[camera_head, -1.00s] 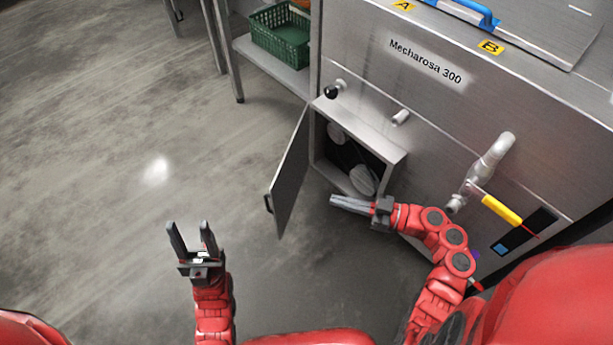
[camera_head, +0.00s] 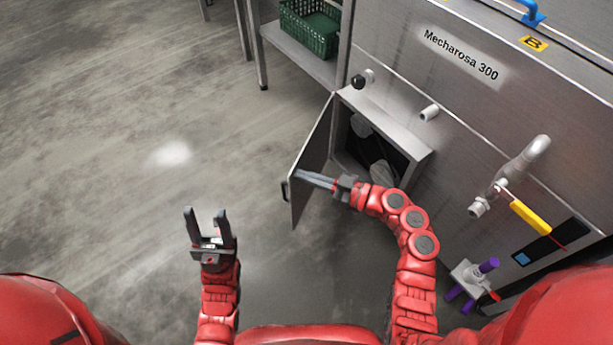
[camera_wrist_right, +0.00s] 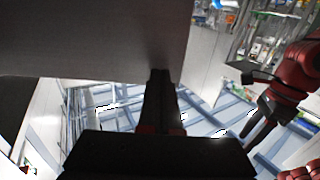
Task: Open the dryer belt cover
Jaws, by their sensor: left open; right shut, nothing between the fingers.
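The dryer belt cover (camera_head: 314,150) is a grey metal door on the front of the steel machine. It stands swung out from the box (camera_head: 412,138), with a dark handle (camera_head: 285,191) on its outer edge. Inside the opening, pale round pulleys (camera_head: 381,171) show partly. My right gripper (camera_head: 298,175) is shut and empty, its fingertips at the inner face of the cover. In the right wrist view the cover (camera_wrist_right: 95,40) fills the upper left, right at the fingers; contact is hard to tell. My left gripper (camera_head: 206,212) is open and empty over the floor, left of the cover.
The machine (camera_head: 480,125) carries a black knob (camera_head: 358,82), a pipe stub (camera_head: 430,113) and a yellow-handled valve (camera_head: 530,217). A purple-and-grey fitting (camera_head: 470,278) is low at right. A green crate (camera_head: 310,28) sits on a shelf behind. The floor at left is clear.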

